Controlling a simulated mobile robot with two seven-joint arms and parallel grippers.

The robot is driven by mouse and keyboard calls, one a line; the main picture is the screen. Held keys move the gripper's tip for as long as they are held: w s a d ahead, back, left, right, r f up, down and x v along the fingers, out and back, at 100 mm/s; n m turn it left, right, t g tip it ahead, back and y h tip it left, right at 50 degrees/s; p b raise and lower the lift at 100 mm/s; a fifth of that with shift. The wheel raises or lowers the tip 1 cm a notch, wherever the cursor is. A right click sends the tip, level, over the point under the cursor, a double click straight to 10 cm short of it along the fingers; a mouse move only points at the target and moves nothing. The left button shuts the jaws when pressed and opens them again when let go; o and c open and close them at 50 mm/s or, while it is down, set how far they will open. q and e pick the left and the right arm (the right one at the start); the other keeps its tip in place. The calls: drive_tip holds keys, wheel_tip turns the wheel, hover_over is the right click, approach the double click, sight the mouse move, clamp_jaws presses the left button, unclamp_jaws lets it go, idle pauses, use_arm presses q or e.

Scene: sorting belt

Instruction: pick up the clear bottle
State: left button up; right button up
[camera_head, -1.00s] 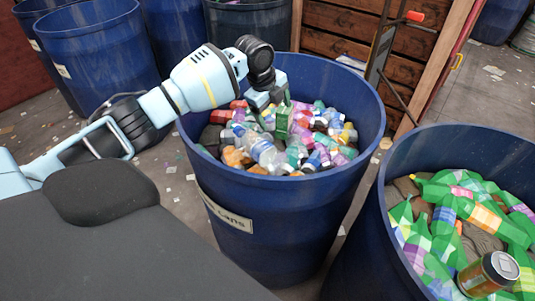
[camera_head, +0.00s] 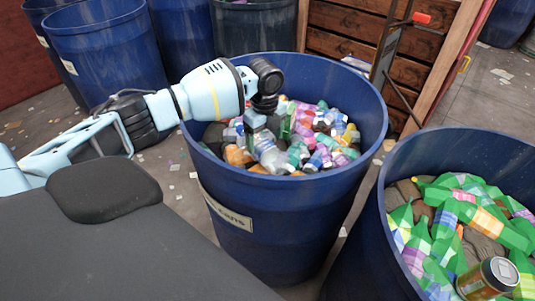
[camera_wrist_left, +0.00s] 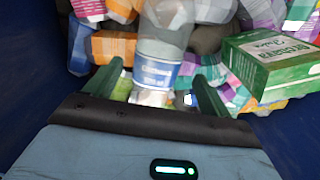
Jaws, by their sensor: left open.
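The clear bottle (camera_wrist_left: 163,40) has a blue-and-white label and lies among mixed packaging in the middle blue bin. In the left wrist view it is upright in the picture, its label end between my two green fingers. In the head view a clear bottle (camera_head: 270,157) shows just below my left gripper (camera_head: 257,138). My left gripper (camera_wrist_left: 160,76) is open, with a finger on each side of the bottle's lower end; I cannot tell whether either touches it. My right gripper is not in view.
A green carton (camera_wrist_left: 275,62) lies right of the bottle in the wrist view. The middle blue bin's rim (camera_head: 215,169) surrounds the pile. Another blue bin (camera_head: 372,235) stands at right, holding green bottles and a can (camera_head: 488,278). More blue bins (camera_head: 105,45) stand behind.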

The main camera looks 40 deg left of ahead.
use_arm(q)
drive_tip(key=f, duration=0.4)
drive_tip(key=shift+s+f, duration=0.25)
drive_tip(key=shift+f, duration=0.15)
drive_tip(key=shift+c, duration=0.4)
drive_tip(key=c, duration=1)
